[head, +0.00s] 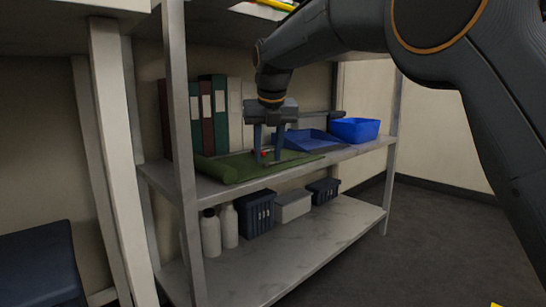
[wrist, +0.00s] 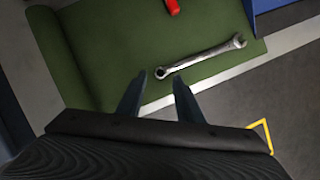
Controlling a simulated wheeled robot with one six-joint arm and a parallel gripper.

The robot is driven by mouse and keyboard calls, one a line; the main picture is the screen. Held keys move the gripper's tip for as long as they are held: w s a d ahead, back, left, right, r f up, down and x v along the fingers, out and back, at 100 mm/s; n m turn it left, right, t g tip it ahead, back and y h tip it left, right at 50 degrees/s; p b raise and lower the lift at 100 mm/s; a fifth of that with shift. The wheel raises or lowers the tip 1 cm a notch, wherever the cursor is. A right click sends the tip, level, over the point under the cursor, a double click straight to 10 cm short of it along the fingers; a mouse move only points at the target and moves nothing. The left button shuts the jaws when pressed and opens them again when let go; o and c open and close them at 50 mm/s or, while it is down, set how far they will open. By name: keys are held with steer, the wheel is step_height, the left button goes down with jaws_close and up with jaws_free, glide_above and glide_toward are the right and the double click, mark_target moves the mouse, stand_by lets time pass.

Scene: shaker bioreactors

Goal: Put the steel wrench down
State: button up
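The steel wrench (wrist: 203,56) lies flat and slantwise on the green mat (wrist: 110,40) in the wrist view. Its ring end is nearest my gripper and its open jaw points to the upper right. My gripper (wrist: 159,77) is open, with its two fingers apart on either side of the ring end in the picture; no contact can be made out. In the head view my gripper (head: 268,162) points down over the mat (head: 215,168) on the middle shelf, and the wrench cannot be made out clearly there.
A red object (wrist: 172,6) lies on the mat beyond the wrench. A blue tray (head: 305,140) and a blue bin (head: 355,130) stand to the right. Binders (head: 213,115) stand behind. Bottles (head: 229,227) and boxes (head: 293,205) are on the lower shelf. A shelf post (head: 181,120) rises at the left.

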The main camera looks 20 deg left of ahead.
steer(key=shift+s+d+r, duration=0.2)
steer(key=shift+s+r, duration=0.1)
steer(key=shift+r, duration=0.2)
steer(key=shift+s+d+r, duration=0.2)
steer(key=shift+s+r, duration=0.1)
steer(key=shift+r, duration=0.15)
steer(key=s+d+p, duration=0.4)
steer(key=s+d, duration=0.2)
steer(key=s, duration=0.3)
steer(key=shift+s+d, duration=0.15)
steer(key=shift+d, duration=0.1)
steer(key=shift+f, duration=0.15)
steer(key=s+d+f+m+g, duration=0.1)
steer(key=s+d+f+m, duration=0.4)
steer(key=s+m, duration=0.5)
steer(key=s+d+f+m+g+h, duration=0.1)
steer(key=s+d+f+m, duration=0.5)
steer(key=s+d+m, duration=0.4)
steer(key=s+d+f+m+g+h, duration=0.1)
steer(key=s+d+f+m, duration=0.5)
steer(key=s+m, duration=0.5)
steer(key=shift+d+f+m+g, duration=0.15)
steer(key=shift+d+m+g, duration=0.15)
steer(key=shift+d+m, duration=0.7)
